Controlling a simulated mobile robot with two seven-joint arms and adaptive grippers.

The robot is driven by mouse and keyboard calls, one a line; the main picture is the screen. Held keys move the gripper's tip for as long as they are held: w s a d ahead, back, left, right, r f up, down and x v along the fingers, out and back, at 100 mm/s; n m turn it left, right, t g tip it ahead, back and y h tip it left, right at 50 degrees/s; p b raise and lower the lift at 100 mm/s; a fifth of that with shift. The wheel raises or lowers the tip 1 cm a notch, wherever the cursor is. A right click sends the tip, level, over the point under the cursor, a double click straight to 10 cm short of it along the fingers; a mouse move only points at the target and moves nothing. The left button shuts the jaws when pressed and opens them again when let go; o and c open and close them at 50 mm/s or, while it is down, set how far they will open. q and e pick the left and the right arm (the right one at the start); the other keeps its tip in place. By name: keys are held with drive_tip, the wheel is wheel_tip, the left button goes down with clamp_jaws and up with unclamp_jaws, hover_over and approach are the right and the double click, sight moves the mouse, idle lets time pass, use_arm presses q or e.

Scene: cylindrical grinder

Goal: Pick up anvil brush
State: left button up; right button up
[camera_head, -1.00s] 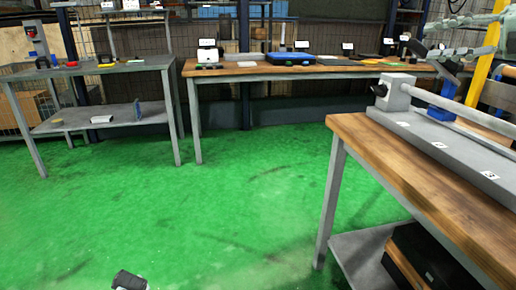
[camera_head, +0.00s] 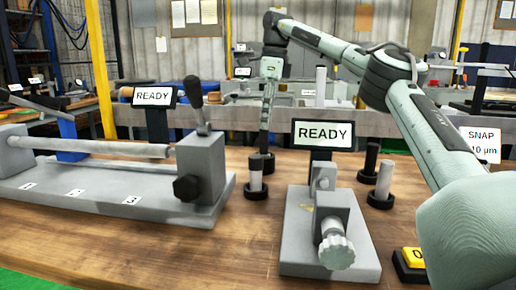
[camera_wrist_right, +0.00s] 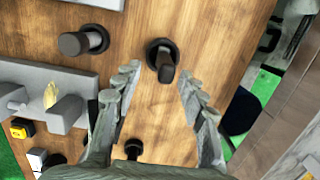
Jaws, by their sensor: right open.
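My right gripper (camera_head: 265,128) points down at the back of the wooden bench. In the right wrist view the gripper (camera_wrist_right: 158,72) is open, its two fingers on either side of a dark upright cylinder (camera_wrist_right: 165,62) in a round black stand. I see no contact with it. In the head view that stand (camera_head: 262,163) is partly hidden. Similar cylinders stand nearby: one in front (camera_head: 255,177) and two at the right (camera_head: 384,180), (camera_head: 371,158). No label shows which one is the anvil brush. My left gripper is not in view.
A grey fixture (camera_head: 330,258) with a knob and a tan flake stands in front, below a READY screen (camera_head: 323,134). A grey machine with a long bar (camera_head: 95,147) fills the left. A yellow block (camera_head: 413,257) sits at the right. Bare wood lies between them.

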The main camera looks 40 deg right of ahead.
sight(262, 140)
drive_tip(key=f, duration=0.3)
drive_tip(key=w+f, duration=0.1)
drive_tip(key=f, duration=0.2)
drive_tip(key=shift+w+f+b, duration=0.1)
drive_tip(key=shift+b, duration=0.25)
drive_tip(key=shift+f, duration=0.4)
drive_tip(key=shift+a, duration=0.1)
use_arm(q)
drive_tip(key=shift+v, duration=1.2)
use_arm(e)
drive_tip(key=shift+w, duration=0.1)
clamp_jaws()
